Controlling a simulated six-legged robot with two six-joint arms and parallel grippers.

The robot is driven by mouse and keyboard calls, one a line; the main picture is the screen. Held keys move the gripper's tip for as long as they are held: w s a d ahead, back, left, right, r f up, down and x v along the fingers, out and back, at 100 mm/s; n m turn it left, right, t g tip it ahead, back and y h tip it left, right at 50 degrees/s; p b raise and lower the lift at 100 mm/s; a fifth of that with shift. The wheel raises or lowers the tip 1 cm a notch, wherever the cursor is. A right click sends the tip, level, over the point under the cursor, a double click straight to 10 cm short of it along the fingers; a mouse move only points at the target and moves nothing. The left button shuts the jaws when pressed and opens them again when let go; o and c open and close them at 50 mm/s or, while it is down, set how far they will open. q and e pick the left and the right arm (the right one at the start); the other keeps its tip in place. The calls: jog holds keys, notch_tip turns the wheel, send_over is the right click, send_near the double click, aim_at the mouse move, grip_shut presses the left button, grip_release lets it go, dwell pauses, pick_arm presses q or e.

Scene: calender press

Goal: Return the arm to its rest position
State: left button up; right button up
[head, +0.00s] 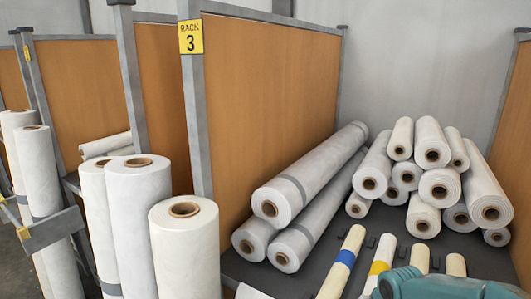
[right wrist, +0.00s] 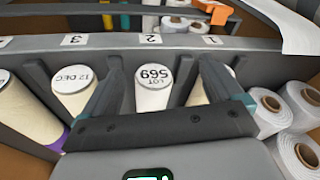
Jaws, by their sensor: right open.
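My right gripper (right wrist: 161,68) shows in the right wrist view with its two dark fingers spread apart. Nothing is clamped between them. Beyond and between the fingers is the pale end of a roll marked LOT 569 (right wrist: 154,76), which looks upside down. I cannot tell how far the fingers are from it. A teal part of my own arm (head: 448,285) shows at the bottom right of the head view; no fingers show there. My left gripper is in neither view.
A roll marked 12 DEC (right wrist: 74,78) lies beside it in numbered slots. Tall rolls (head: 183,250) stand left. An orange object (right wrist: 214,10) is beyond the slots.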

jog(key=s+a+f+g+y, duration=0.15)
jog(key=s+a+f, duration=0.3)
jog(key=f, duration=0.55)
jog(key=s+a+f+n+g+y, duration=0.1)
jog(key=s+a+f, duration=0.4)
jog(key=s, duration=0.5)
jog(key=s+a+f+y, duration=0.1)
jog(key=s+a+f, duration=0.1)
jog(key=s+f, duration=0.65)
notch_tip(320, 180, down, 9)
jog(key=b, duration=1)
jog(key=shift+s+a+r, duration=0.15)
jog(key=shift+s+r, duration=0.05)
jog(key=shift+s, duration=0.1)
jog(key=shift+s+r, duration=0.1)
jog(key=shift+r, duration=0.05)
jog(key=shift+c, duration=0.3)
jog(key=c, duration=0.9)
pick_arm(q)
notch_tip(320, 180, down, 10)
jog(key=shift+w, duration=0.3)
pick_arm(e)
jog(key=shift+a, duration=0.1)
